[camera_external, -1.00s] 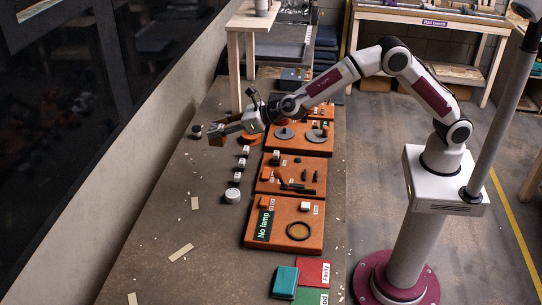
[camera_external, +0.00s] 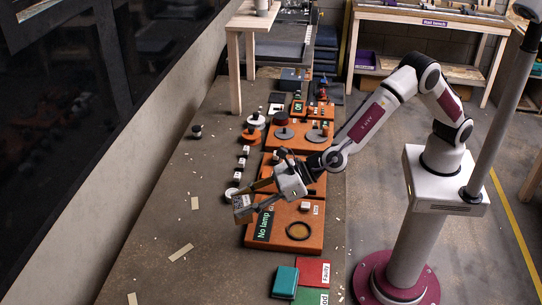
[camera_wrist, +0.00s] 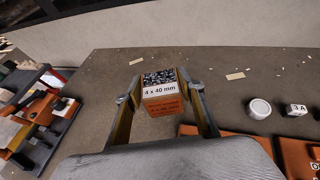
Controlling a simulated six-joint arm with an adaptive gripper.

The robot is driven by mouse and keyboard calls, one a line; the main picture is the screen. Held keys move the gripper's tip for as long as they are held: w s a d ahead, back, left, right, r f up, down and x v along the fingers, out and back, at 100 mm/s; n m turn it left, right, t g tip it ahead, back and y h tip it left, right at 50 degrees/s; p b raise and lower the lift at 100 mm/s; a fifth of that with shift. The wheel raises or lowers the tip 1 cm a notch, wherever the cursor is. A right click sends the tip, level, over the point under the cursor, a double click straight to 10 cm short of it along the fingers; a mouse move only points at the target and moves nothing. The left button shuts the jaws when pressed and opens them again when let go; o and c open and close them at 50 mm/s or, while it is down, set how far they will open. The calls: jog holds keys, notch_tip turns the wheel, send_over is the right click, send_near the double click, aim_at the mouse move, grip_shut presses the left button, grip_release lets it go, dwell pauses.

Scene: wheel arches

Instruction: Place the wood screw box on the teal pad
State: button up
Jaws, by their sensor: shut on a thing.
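The wood screw box (camera_wrist: 162,108) is a small orange box with a white "4 x 40 mm" label and dark screws showing in its top. It also shows in the external view (camera_external: 242,210). My gripper (camera_wrist: 160,92) is shut on it, one finger on each side. In the external view my gripper (camera_external: 254,196) holds it near the left edge of the nearest orange board, by the "No lamp" sign. The teal pad (camera_external: 285,282) lies at the near end of the bench, below and right of the box. The pad is not seen in the wrist view.
A red "Faulty" card (camera_external: 313,271) and a green card (camera_external: 311,297) lie beside the pad. The nearest orange board (camera_external: 310,232) holds a dark ring. A white round lid (camera_external: 231,194) is close to the box. The bench's left side is mostly clear.

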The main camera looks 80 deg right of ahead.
jog(key=s+a+f, duration=0.2)
jog(key=s+a, duration=0.8)
jog(key=s, duration=0.3)
jog(key=shift+s+n+y, duration=0.3)
jog(key=shift+n+y, duration=0.1)
send_over(288, 279)
notch_tip(288, 279, down, 6)
jog(key=shift+f, duration=0.1)
jog(key=shift+f, duration=1.85)
jog(key=shift+f, duration=0.5)
